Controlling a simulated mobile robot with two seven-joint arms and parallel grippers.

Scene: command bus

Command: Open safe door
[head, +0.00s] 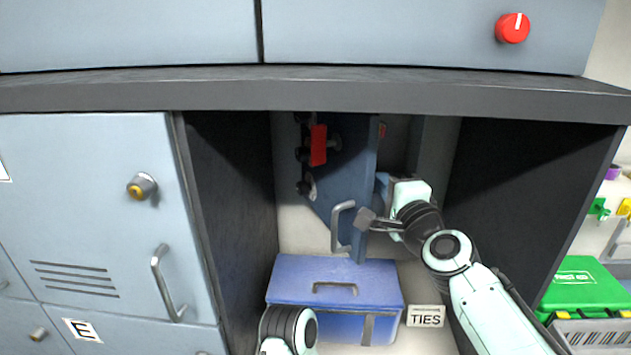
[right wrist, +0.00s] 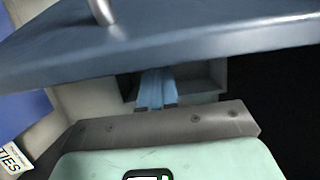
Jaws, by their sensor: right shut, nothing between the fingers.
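The blue safe door (head: 338,185) stands ajar inside the open compartment, its free edge toward me. Its front face carries a metal handle (head: 336,228) and a red part with dark knobs (head: 318,146). My right gripper (head: 382,187) is shut and empty, at the inner side of the door's free edge. Its light-blue fingers (right wrist: 157,88) are together in the right wrist view, with the door (right wrist: 190,45) across the top. Whether they touch the door is unclear. My left gripper is not in view; only a piece of my arm shows at the bottom.
A blue box with a handle (head: 285,290) sits just below the door, beside a "TIES" label (head: 426,316). The dark compartment walls (head: 240,190) stand close on both sides, under a dark ledge (head: 330,92). A green case (head: 585,285) is outside at right.

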